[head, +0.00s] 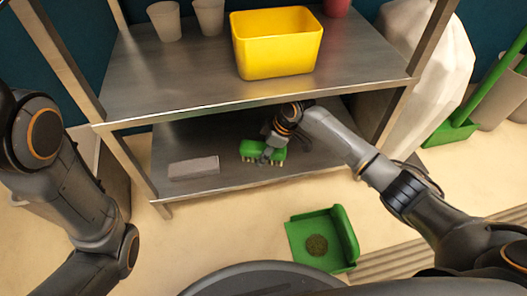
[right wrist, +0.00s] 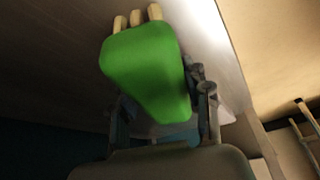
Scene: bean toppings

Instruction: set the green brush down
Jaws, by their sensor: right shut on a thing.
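The green brush (head: 249,149) is at the lower shelf (head: 225,135), with its pale bristles pointing down. My right gripper (head: 270,153) reaches in under the upper shelf and is shut on the brush. In the right wrist view the brush (right wrist: 145,65) fills the space between the fingers (right wrist: 165,125), its pale bristles at the top of the picture. The bristles are at or close to the shelf surface; I cannot tell whether they touch it. My left arm shows at the left, but its gripper is out of view.
A grey block (head: 194,168) lies on the lower shelf, left of the brush. The upper shelf (head: 180,75) holds a yellow bin (head: 277,55), two pale cups and a red one. A green dustpan (head: 299,238) with a brown pile stands on the floor in front.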

